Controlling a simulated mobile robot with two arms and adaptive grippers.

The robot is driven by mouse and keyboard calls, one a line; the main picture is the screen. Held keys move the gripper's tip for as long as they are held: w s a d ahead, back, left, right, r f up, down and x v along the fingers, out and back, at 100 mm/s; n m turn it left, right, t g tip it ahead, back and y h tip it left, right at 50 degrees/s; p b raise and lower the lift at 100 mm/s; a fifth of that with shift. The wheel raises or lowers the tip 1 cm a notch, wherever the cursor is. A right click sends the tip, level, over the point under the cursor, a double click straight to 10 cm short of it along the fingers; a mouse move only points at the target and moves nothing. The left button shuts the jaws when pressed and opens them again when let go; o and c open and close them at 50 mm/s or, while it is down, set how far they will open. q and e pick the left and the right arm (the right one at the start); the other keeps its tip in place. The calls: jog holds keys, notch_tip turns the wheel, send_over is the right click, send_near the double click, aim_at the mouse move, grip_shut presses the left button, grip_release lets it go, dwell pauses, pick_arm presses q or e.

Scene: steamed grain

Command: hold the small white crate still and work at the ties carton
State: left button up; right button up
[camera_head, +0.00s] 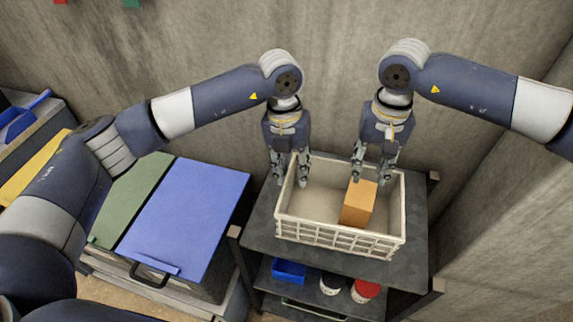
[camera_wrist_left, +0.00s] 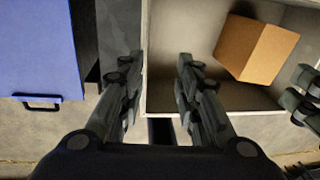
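The small white crate (camera_head: 339,235) stands on a dark shelf top; its inside also shows in the left wrist view (camera_wrist_left: 180,85). The ties carton (camera_head: 358,206), a plain orange-brown box, is inside at the crate's right part; it also shows in the left wrist view (camera_wrist_left: 255,50). My left gripper (camera_head: 291,182) is open at the crate's left wall, with the rim between its spread fingers; contact cannot be told. My right gripper (camera_head: 371,181) is open above the carton's far end, its fingers apart and empty. Whether its fingertips touch the carton is unclear.
A blue lid (camera_head: 190,215) and a green lid (camera_head: 130,200) cover a bin on the left. The lower shelf holds a blue tray (camera_head: 290,271), a white-and-black container (camera_head: 331,284) and a red-lidded one (camera_head: 366,291). Concrete walls stand close behind and right.

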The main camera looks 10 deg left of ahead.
aim_at(287, 194)
pick_arm(q)
jog(key=shift+w+a+r+t+y, duration=0.1)
jog(key=shift+w+a+t+y, duration=0.15)
jog(key=shift+a+y, duration=0.4)
notch_tip(287, 194, down, 11)
jog(key=shift+r, duration=0.2)
grip_shut()
